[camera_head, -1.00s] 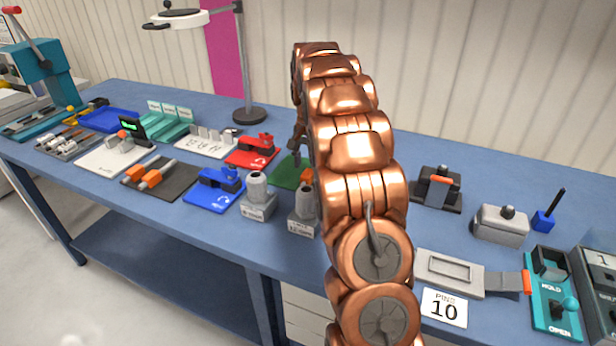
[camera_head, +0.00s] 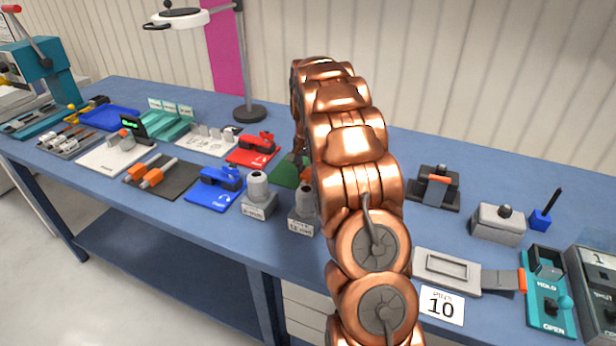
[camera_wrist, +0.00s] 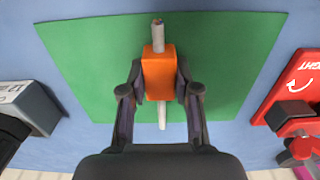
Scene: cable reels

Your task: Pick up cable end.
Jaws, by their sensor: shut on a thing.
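The cable end is a short grey cable piece (camera_wrist: 158,38) with an orange block-shaped sleeve (camera_wrist: 160,74) around its middle. In the wrist view it lies over a green mat (camera_wrist: 90,60). My gripper (camera_wrist: 160,84) has one finger on each side of the orange sleeve and is shut on it. The grey cable sticks out beyond the sleeve at both ends. I cannot tell whether the piece touches the mat. In the head view my copper-coloured arm hides most of the mat (camera_head: 284,174) and the cable end.
A red fixture (camera_head: 254,148) and a blue fixture (camera_head: 216,186) stand left of the green mat. Two grey weights (camera_head: 258,196) (camera_head: 303,215) stand in front of it. A black stand (camera_head: 433,187) and a grey box (camera_head: 497,224) are at right. Bare blue bench (camera_head: 385,155) shows behind my arm.

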